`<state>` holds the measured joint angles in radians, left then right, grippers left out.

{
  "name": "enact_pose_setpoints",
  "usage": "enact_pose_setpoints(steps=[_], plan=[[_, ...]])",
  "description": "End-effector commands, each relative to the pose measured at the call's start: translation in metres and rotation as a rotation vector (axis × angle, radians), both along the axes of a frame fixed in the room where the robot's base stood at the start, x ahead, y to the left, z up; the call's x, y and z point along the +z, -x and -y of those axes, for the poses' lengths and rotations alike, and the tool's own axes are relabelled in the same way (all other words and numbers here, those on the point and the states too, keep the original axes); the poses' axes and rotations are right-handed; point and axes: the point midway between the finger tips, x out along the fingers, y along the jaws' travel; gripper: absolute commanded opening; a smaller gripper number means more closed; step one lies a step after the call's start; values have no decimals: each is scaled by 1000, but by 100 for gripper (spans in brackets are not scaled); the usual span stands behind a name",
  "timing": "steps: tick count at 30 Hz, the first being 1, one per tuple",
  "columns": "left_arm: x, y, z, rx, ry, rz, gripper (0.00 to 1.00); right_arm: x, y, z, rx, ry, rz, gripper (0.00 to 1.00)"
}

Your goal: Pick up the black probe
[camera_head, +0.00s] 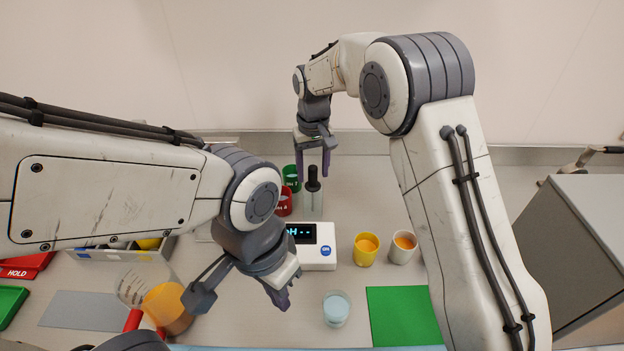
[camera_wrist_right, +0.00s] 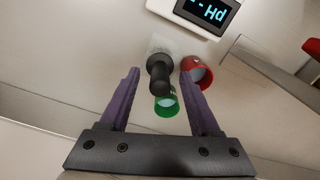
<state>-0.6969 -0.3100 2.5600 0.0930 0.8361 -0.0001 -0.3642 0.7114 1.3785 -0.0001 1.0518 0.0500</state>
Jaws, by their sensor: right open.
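The black probe (camera_head: 313,179) stands upright in a clear holder (camera_head: 312,204) behind the white meter (camera_head: 318,248). In the right wrist view the probe's dark top (camera_wrist_right: 159,72) lies between my two purple fingers, with a visible gap on each side. My right gripper (camera_head: 312,172) is open and points down at the probe; its fingers also frame it in the right wrist view (camera_wrist_right: 160,76). My left gripper (camera_head: 280,298) is in front of the meter, apart from the probe.
A green cup (camera_head: 291,178) and a red cup (camera_head: 284,203) stand close beside the probe. A yellow cup (camera_head: 365,250), a white cup (camera_head: 402,247) and a glass of pale blue liquid (camera_head: 336,308) stand to the right. A beaker of orange liquid (camera_head: 165,303) is near my left gripper.

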Motion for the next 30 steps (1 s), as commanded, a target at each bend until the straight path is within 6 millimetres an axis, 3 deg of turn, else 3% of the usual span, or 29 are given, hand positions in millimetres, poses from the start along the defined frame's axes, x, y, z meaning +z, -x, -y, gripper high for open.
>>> enact_pose_setpoints(steps=[2,7,20,26,30], plan=[[0,0,0,0,0,0,0,0,0,0,0,0,0,64],[0,0,0,0,0,0,0,0,0,0,0,0,0,0],[-1,0,0,0,0,0,0,5,-1,0,0,-1,3,0],[-5,0,0,0,0,0,0,28,-1,0,0,-2,6,0],[-7,0,0,0,0,0,0,55,-1,0,0,-2,6,0]])
